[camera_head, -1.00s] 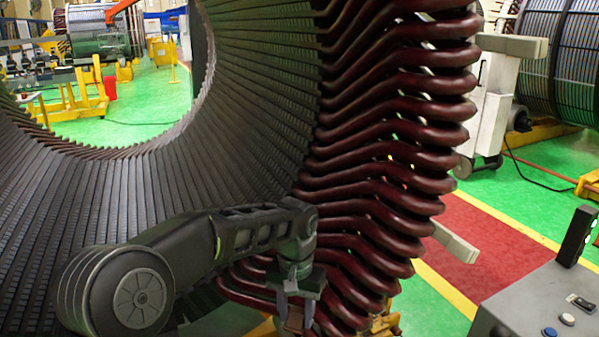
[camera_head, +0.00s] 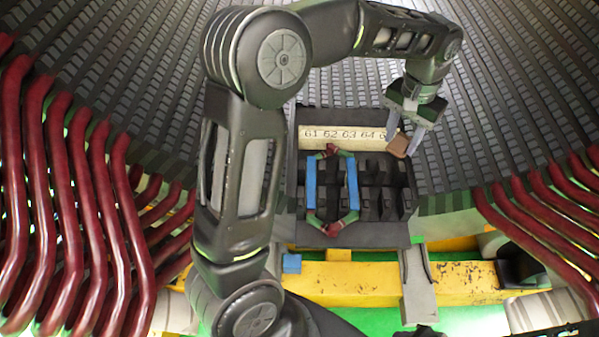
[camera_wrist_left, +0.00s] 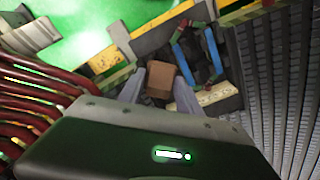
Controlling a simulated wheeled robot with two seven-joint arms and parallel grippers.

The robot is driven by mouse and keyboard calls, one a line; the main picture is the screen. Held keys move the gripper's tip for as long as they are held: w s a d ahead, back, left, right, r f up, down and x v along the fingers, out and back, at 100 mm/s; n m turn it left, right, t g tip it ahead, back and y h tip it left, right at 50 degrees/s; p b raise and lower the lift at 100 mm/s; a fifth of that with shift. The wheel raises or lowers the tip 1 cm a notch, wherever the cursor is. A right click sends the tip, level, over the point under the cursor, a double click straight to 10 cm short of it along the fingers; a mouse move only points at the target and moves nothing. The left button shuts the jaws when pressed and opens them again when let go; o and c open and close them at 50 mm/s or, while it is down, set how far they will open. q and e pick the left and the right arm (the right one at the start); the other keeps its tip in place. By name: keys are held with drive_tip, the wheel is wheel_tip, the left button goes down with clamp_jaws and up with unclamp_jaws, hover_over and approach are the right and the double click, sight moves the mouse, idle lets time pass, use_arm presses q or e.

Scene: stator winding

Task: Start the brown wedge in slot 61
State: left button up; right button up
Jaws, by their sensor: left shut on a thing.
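The brown wedge (camera_head: 398,145) is a small block between the fingers of my left gripper (camera_head: 407,138), which is shut on it. In the left wrist view the wedge (camera_wrist_left: 162,79) also sits between the two fingers. The gripper holds it near the right end of a cream number strip (camera_head: 340,136), which reads 61 at its left end, then 62, 63, 64. Slot 61 (camera_head: 311,185) lies below the left end, with one blue side of a coil over it. The wedge is well to the right of slot 61. My right gripper is out of view.
A red, green and blue coil (camera_head: 352,184) sits in the dark slotted block (camera_head: 385,170). Dark red winding ends (camera_head: 110,210) stand at left and right. A yellow beam (camera_head: 350,285) runs in front. The dark stator wall (camera_head: 490,100) curves behind.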

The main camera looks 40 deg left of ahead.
use_arm(q)
drive_tip(key=shift+d, duration=0.1)
drive_tip(key=s+a+f+m+b, duration=0.3)
drive_tip(key=a+f+m+b, duration=0.1)
drive_tip(key=f+m, duration=0.4)
drive_tip(key=s+a+f+m+b, duration=0.4)
drive_tip(key=a+f+m, duration=0.2)
drive_tip(key=f+m, duration=0.2)
drive_tip(key=s+a+f+m+b, duration=0.3)
drive_tip(key=f+m, duration=0.5)
drive_tip(key=m, duration=0.4)
drive_tip(key=shift+s+a+b, duration=0.35)
drive_tip(key=shift+a+b, duration=0.4)
drive_tip(key=shift+a, duration=0.55)
drive_tip(key=shift+f, duration=0.1)
drive_tip(key=shift+f+b, duration=2.2)
drive_tip(key=shift+b, duration=0.1)
drive_tip(key=shift+f+b, duration=0.5)
drive_tip(key=shift+f, duration=0.5)
